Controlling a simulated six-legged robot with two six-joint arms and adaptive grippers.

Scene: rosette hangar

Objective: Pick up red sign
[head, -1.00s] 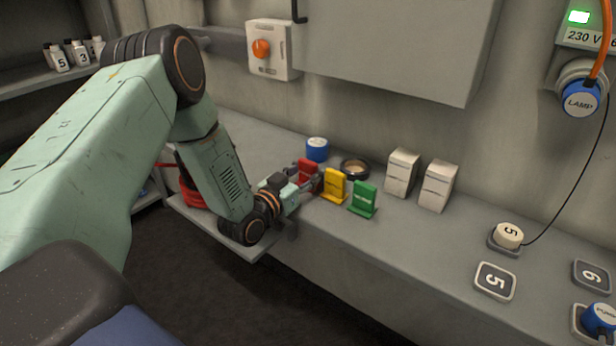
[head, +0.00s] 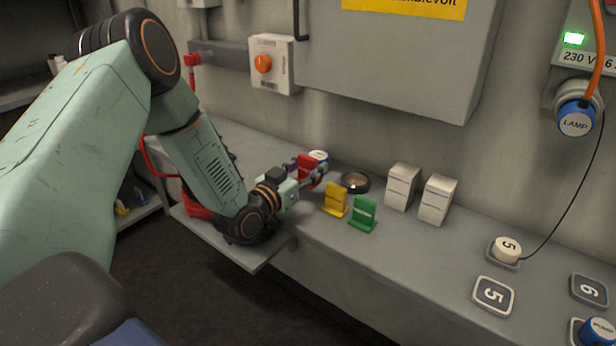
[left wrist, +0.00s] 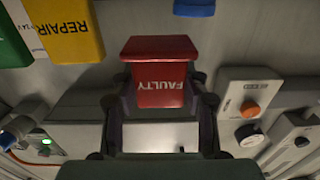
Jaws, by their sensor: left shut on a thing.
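The red sign (head: 305,165), marked FAULTY, is held by my left gripper (head: 315,178) above the grey bench, near the yellow sign. In the left wrist view the red sign (left wrist: 160,52) sits between the two fingers of the left gripper (left wrist: 162,98), with its lettering upside down. The yellow sign (head: 336,199) and the green sign (head: 363,212) stand on the bench to the right of it. My right gripper is out of view.
A blue-and-white round object (head: 318,156) is partly hidden behind the red sign. A dark ring-shaped roll (head: 355,182) and two white boxes (head: 402,186) stand by the wall. The bench (head: 440,245) is clear in front of the boxes.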

